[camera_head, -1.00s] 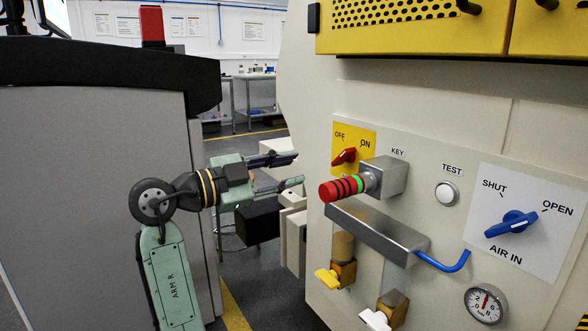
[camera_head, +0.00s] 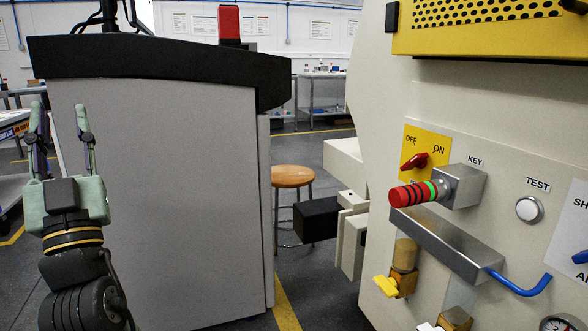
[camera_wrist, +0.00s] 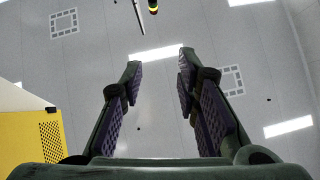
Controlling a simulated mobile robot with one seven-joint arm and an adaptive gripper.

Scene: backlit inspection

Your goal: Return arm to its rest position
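My gripper (camera_head: 60,125) is at the left of the head view, its fingers pointing up, in front of the grey console. Its fingers are apart with nothing between them. In the wrist view the two fingers (camera_wrist: 160,80) are also spread and empty, with the ceiling behind them. My gripper is well away from the machine panel at the right.
The grey console (camera_head: 170,200) stands at centre left. A wooden stool (camera_head: 292,177) stands in the gap between them.

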